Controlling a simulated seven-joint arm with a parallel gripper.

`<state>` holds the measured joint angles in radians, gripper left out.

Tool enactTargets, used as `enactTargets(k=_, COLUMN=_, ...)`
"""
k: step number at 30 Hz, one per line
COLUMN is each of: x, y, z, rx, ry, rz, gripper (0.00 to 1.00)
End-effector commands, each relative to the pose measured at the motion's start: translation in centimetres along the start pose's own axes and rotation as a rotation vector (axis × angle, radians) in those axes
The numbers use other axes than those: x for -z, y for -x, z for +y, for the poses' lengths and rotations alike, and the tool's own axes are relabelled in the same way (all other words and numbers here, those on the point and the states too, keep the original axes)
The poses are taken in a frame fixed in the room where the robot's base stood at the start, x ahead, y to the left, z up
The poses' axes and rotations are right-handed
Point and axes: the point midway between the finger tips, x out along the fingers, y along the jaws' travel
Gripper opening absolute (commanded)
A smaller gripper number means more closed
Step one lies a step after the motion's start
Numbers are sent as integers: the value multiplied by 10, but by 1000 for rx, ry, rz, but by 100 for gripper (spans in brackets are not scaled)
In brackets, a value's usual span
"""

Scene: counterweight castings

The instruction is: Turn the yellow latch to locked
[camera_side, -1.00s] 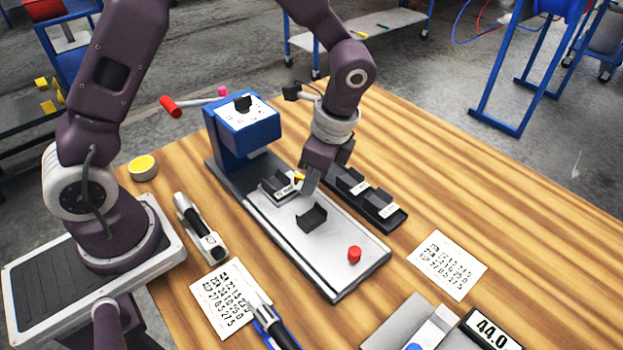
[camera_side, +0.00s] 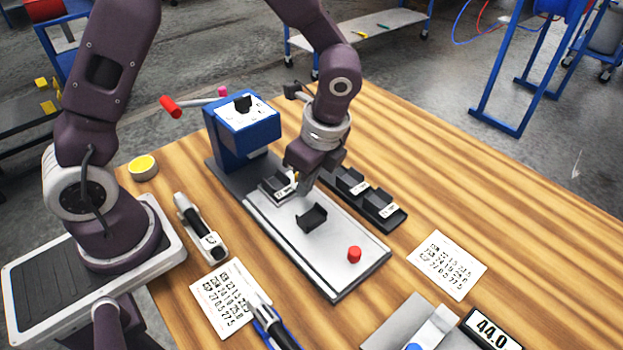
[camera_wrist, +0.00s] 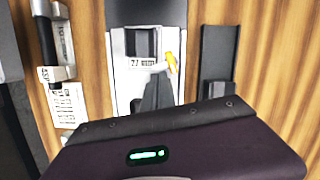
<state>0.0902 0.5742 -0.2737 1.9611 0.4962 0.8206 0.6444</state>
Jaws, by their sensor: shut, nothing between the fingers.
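The yellow latch (camera_side: 297,176) is a small lever on the silver fixture plate (camera_side: 345,268), beside a dark casting (camera_side: 278,188) with a white label. In the wrist view the latch (camera_wrist: 172,62) is a short yellow-orange bar, slightly tilted, at the right of the white label. My gripper (camera_side: 303,190) is shut and empty, pointing down at the latch. Its fingers are close beside the latch and partly hide it in the side view; I cannot tell whether they touch it.
A blue press head (camera_side: 243,125) with a red-tipped lever stands behind the casting. A black cradle (camera_side: 312,218) and a red button (camera_side: 354,254) are on the plate. A black tray (camera_side: 385,213) with castings lies to the right.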

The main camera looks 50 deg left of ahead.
Motion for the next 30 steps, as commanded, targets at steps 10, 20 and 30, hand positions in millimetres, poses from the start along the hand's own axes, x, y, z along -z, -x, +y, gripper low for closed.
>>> enactTargets(k=10, x=-4, y=-1, z=4, rx=42, ry=-165, rz=0, gripper=0)
enactTargets(k=20, x=-6, y=-2, z=5, rx=52, ry=-212, rz=-1, gripper=0)
enactTargets(k=30, x=-6, y=-2, z=5, rx=52, ry=-212, rz=-1, gripper=0)
